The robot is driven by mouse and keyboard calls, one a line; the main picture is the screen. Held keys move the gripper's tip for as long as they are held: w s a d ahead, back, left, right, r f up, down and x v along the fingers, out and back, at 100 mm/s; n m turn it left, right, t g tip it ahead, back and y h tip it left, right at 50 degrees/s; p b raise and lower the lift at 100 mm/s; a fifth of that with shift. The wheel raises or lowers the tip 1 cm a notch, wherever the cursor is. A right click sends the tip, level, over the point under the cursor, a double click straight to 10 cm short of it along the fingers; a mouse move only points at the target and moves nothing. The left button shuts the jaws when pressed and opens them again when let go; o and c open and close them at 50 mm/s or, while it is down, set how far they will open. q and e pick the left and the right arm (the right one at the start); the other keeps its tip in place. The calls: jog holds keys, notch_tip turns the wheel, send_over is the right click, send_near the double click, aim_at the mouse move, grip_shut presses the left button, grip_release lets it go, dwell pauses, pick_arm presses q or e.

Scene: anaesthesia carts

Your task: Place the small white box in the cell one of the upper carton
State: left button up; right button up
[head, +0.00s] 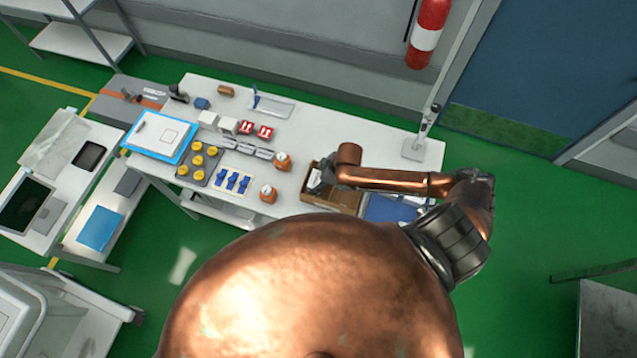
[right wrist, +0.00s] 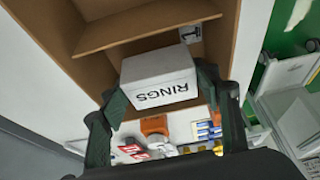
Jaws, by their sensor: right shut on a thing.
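The small white box (right wrist: 158,78), marked RINGS, is between the two dark fingers of my right gripper (right wrist: 161,92), which is shut on it. The brown carton (right wrist: 85,60) has a divider wall and a small white label with a mark like a 1 (right wrist: 190,33). The box overlaps the carton's opening in the right wrist view; its exact height there I cannot tell. In the head view my right gripper (head: 319,180) is over the left part of the carton (head: 345,200), partly hidden by my arm. My left gripper is not in view.
Left of the carton on the white table stand orange-and-white jars (head: 283,160), blue items on a pale mat (head: 233,180), a grey tray of yellow-topped items (head: 198,160) and red-and-white boxes (head: 265,132). A blue tray (head: 390,208) is right of the carton.

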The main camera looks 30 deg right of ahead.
jog(key=shift+f, duration=1.45)
jog(key=shift+f, duration=0.1)
jog(key=o, duration=0.9)
jog(key=shift+o, duration=0.2)
jog(key=v, duration=1.2)
jog(key=shift+w+a, duration=0.1)
